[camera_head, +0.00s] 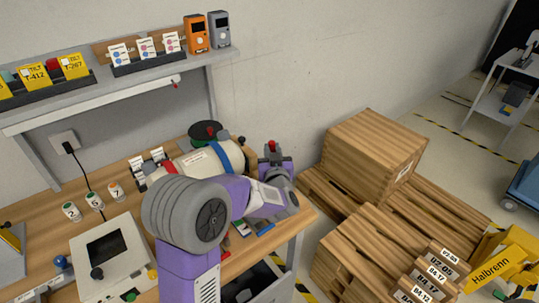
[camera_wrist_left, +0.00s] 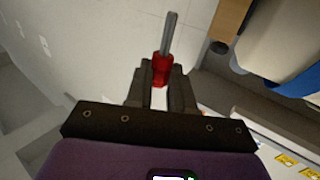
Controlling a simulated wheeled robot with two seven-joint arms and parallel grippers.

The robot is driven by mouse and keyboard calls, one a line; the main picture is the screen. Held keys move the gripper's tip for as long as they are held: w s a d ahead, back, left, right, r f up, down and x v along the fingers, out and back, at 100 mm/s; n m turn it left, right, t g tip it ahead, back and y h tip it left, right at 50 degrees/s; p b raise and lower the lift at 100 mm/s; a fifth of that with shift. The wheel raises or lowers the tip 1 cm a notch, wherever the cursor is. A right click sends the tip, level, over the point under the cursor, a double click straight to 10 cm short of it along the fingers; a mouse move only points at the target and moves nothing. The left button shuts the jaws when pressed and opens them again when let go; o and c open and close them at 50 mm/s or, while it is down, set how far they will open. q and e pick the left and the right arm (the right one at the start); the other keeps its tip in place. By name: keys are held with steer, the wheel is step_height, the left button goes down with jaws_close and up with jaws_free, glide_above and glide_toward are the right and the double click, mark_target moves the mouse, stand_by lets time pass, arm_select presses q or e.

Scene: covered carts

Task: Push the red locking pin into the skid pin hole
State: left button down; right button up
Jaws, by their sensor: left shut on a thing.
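The red locking pin (camera_wrist_left: 161,68) has a red grip and a grey metal shaft (camera_wrist_left: 169,35). My left gripper (camera_wrist_left: 160,80) is shut on the red grip in the left wrist view, with the shaft pointing away from the jaws. In the head view, the pin's red end (camera_head: 271,145) shows at my left gripper (camera_head: 274,160), just right of the white tank (camera_head: 196,164) with a blue band. The tank (camera_wrist_left: 275,38) is at the upper right of the wrist view. A dark round spot (camera_wrist_left: 219,47) shows near it; I cannot tell whether it is the skid pin hole. The shaft is apart from it.
The wooden workbench (camera_head: 40,198) holds a control box (camera_head: 108,252) and several small numbered cylinders left of my arm. A shelf (camera_head: 110,85) with cards and two devices runs above. Wooden crates (camera_head: 372,150) and pallets stand right of the bench.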

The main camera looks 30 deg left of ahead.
arm_select(q)
steer(key=shift+s+a+r+n+y, duration=0.2)
steer(key=shift+s+a+n+y, duration=0.1)
steer(key=shift+a+y, duration=0.1)
steer(key=shift+d, duration=0.1)
steer(key=shift+f+b, duration=2.4)
steer(key=shift+f, duration=0.55)
steer(key=shift+f+b, duration=0.55)
steer(key=shift+f, duration=0.2)
steer(key=shift+r+p, duration=0.4)
steer(key=shift+r, duration=0.1)
steer(key=shift+f+b, duration=0.55)
steer(key=shift+f, duration=0.15)
stand_by(0.8)
steer(key=c, duration=0.9)
jaws_free()
